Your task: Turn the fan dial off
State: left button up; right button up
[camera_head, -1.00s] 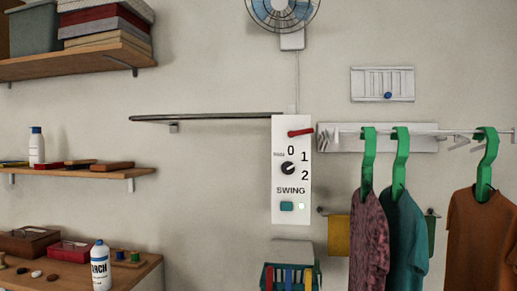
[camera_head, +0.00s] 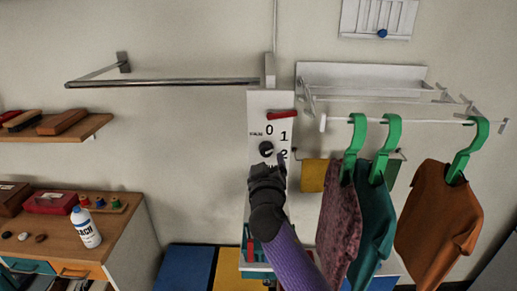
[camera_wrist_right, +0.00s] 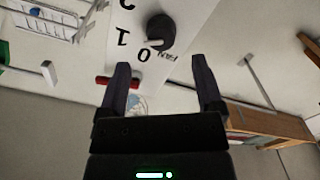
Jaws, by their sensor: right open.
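The fan dial (camera_head: 266,149) is a round black knob on a white wall panel (camera_head: 257,103), beside the printed 0, 1 and 2. In the right wrist view the dial (camera_wrist_right: 161,30) lies just beyond the fingertips, with a light mark near its edge toward the 0 and 1. I cannot tell its exact setting. My right gripper (camera_head: 267,164) is at the panel just below the dial in the head view, and hides the panel's lower part. In the right wrist view my right gripper (camera_wrist_right: 163,64) is open and empty, apart from the dial. My left gripper is not in view.
A red lever (camera_head: 281,114) sits above the dial. A metal rail (camera_head: 165,82) juts from the wall at left. A white rack (camera_head: 430,119) with clothes on green hangers stands close at right. A white bottle (camera_head: 85,228) stands on the left cabinet.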

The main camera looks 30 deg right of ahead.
aim_at(267, 153)
jog(key=x, duration=0.5)
jog(key=shift+f, duration=0.1)
grip_shut()
